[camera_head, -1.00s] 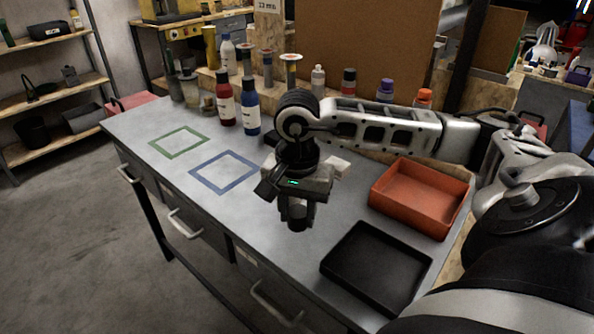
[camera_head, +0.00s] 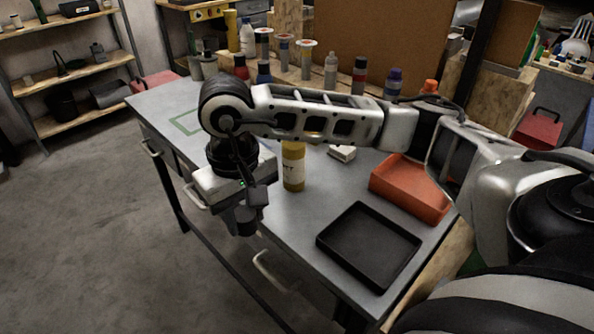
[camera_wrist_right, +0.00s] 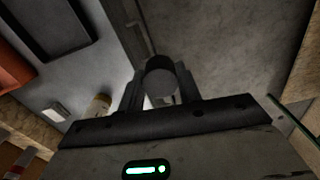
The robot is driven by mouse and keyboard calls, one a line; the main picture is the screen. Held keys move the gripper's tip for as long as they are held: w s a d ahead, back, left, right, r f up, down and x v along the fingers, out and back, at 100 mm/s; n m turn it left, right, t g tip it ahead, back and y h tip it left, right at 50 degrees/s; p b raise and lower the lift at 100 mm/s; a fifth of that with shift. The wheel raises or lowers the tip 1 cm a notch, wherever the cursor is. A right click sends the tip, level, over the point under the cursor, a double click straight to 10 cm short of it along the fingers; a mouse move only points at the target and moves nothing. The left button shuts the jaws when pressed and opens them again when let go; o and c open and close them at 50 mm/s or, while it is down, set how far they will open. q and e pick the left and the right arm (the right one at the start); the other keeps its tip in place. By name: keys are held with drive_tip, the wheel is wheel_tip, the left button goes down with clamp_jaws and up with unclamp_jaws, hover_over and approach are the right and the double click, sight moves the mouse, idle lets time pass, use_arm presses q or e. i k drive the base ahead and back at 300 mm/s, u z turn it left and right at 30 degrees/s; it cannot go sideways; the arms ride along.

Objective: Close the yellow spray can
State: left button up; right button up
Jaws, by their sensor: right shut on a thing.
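The yellow spray can (camera_head: 293,172) stands upright on the grey workbench, with a pale label. My right arm link crosses in front of its top in the head view, so I cannot see that end there. In the right wrist view the can (camera_wrist_right: 100,106) shows small, left of the fingers. My right gripper (camera_head: 246,212) is to the left of the can, above the bench's front edge, apart from it. It is shut on a dark, round, cap-like cylinder (camera_wrist_right: 160,75), which sits between the fingers in the wrist view. My left gripper is not in view.
A black tray (camera_head: 326,240) and an orange-red bin (camera_head: 412,190) stand right of the can. A small white block (camera_head: 342,153) lies behind it. Several bottles, including a grey one (camera_head: 331,72), line the bench's back. A green outlined square (camera_head: 186,122) marks the left part.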

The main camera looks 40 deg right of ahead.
sight(293, 153)
drive_tip(key=k, duration=0.45)
drive_tip(key=u, duration=1.2)
drive_tip(key=i, duration=0.8)
drive_tip(key=z, duration=2.7)
